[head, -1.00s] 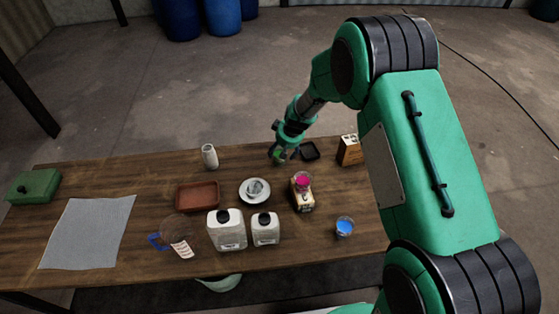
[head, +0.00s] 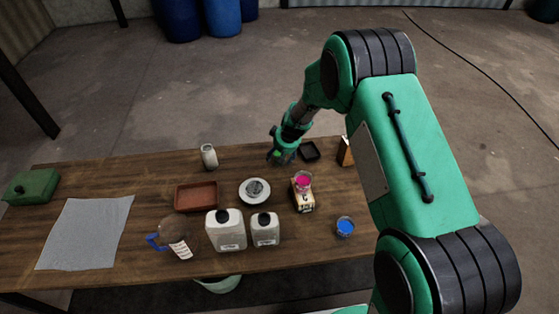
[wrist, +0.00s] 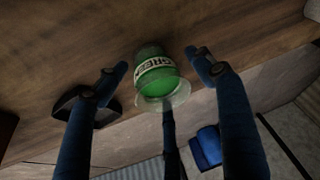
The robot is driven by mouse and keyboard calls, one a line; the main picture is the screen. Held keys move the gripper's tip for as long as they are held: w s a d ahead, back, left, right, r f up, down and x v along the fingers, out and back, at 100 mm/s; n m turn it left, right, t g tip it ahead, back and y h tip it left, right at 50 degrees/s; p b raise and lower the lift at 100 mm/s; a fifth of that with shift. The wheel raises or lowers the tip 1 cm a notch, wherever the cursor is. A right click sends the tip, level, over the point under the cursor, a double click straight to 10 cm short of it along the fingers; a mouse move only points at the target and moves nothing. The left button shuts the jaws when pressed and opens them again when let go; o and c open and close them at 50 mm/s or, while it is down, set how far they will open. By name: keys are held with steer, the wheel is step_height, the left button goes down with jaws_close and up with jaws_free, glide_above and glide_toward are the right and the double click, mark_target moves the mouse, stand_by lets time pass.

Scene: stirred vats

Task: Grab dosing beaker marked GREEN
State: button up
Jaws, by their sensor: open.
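The dosing beaker (wrist: 155,80) shows in the wrist view as a clear cup with green contents and a white band reading GREEN. It looks tilted in this view, against the wooden table. My gripper (wrist: 158,62) is open, with one blue finger on the left of the beaker and one on the right, and gaps on both sides. A third dark finger shows below the beaker's rim. In the head view my gripper (head: 283,156) is low at the table's far edge, and I cannot clearly make out the beaker there.
A small black tray (head: 310,150) lies just right of my gripper. A white dish (head: 254,191), white jugs (head: 226,230) and a brown tray (head: 196,197) are further left.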

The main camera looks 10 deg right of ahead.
steer(key=c, duration=1.3)
steer(key=shift+o, duration=0.2)
step_height(320, 180, up, 10)
steer(key=p, duration=0.2)
